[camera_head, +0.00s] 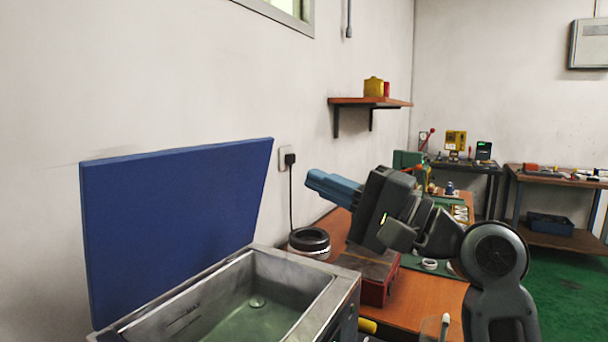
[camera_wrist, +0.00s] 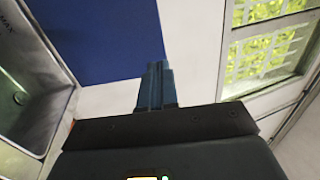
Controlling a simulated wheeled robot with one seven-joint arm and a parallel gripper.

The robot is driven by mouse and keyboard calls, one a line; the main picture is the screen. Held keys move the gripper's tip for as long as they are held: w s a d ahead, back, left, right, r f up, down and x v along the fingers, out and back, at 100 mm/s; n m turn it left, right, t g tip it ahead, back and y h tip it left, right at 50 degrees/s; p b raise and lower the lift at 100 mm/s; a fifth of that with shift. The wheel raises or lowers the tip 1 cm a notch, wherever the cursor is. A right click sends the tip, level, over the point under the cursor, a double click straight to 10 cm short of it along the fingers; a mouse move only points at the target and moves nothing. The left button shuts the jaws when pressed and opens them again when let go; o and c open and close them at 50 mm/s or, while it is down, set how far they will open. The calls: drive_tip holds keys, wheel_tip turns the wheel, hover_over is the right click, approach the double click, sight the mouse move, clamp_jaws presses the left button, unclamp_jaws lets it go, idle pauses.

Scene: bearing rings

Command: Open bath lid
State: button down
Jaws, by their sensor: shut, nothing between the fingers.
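The bath (camera_head: 347,288) is a metal tank at the lower left of the head view, with a drain visible on its floor. Its blue lid (camera_head: 180,225) stands raised, nearly upright, along the back edge by the wall. My gripper (camera_head: 309,181) is to the right of the lid and apart from it, with its blue fingers shut and empty, pointing left. In the wrist view the shut fingers (camera_wrist: 157,70) are in front of the blue lid (camera_wrist: 95,35) and the white wall. The bath (camera_wrist: 35,100) shows at the left edge there.
A wooden bench (camera_head: 400,312) right of the bath holds a black round item (camera_head: 309,240) and a red box (camera_head: 374,278) below my arm. A wall shelf (camera_head: 370,102) is above. A socket with a plug (camera_head: 289,159) is on the wall. Green floor is clear at the right.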

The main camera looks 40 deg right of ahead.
sight(242, 143)
drive_tip(key=p+x, duration=0.1)
drive_tip(key=x, duration=1.1)
drive_tip(key=shift+w+a, duration=0.15)
drive_tip(key=shift+w, duration=0.1)
drive_tip(key=shift+g+h, duration=0.3)
drive_tip(key=shift+g, duration=0.5)
drive_tip(key=w+p, duration=0.1)
drive_tip(key=p, duration=0.1)
drive_tip(key=w+a+r+p, duration=0.1)
drive_tip(key=w+p, duration=0.1)
drive_tip(key=w+a+r+p, duration=0.1)
drive_tip(key=p, duration=0.2)
drive_tip(key=shift+w, duration=0.35)
drive_tip(key=shift+w+a, duration=0.1)
drive_tip(key=shift+w, duration=0.3)
drive_tip(key=shift+f, duration=0.1)
